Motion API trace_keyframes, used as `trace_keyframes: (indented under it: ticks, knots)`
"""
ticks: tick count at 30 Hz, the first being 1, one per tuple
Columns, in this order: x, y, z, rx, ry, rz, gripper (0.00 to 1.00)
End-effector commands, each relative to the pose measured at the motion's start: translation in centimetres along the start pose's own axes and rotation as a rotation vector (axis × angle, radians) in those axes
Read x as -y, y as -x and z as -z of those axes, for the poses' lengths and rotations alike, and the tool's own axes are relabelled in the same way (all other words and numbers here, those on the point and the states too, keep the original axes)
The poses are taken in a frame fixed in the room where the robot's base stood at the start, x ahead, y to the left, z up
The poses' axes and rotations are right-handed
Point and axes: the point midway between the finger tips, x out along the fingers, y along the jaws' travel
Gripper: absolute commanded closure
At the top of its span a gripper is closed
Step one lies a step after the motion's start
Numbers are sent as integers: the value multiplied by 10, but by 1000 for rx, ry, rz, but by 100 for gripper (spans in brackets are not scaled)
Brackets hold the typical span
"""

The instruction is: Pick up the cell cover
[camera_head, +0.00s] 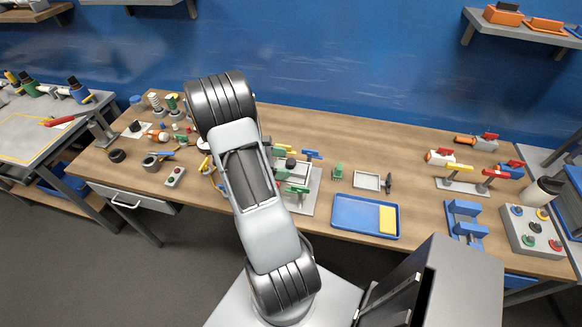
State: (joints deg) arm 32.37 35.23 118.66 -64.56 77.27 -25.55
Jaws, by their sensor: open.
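A pale square frame (367,180) lies flat on the wooden bench, right of centre, with a dark upright disc (388,183) at its right side. It may be the cell cover, but it is too small to tell. A grey plate (304,203) with green, yellow and blue fittings stands to its left, partly hidden by my arm; I cannot tell whether a cover is on it. My gripper does not show; my arm's links cover the bench left of centre.
A blue tray (352,224) with a yellow pad (388,219) lies at the bench's front edge. Red-handled valves (461,177), a blue holder (464,221) and a grey button box (530,232) stand to the right. Small parts crowd the left. Bare wood lies behind the pale frame.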

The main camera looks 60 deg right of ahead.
Motion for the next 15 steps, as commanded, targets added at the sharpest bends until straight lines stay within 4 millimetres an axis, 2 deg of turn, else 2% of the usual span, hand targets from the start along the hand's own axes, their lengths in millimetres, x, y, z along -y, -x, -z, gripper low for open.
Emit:
trace_keyframes:
  ticks: [6, 15]
  knots:
    - [0, -22, -1, 0, -1, 1, 13]
    - [0, -26, 0, 0, -1, -1, 13]
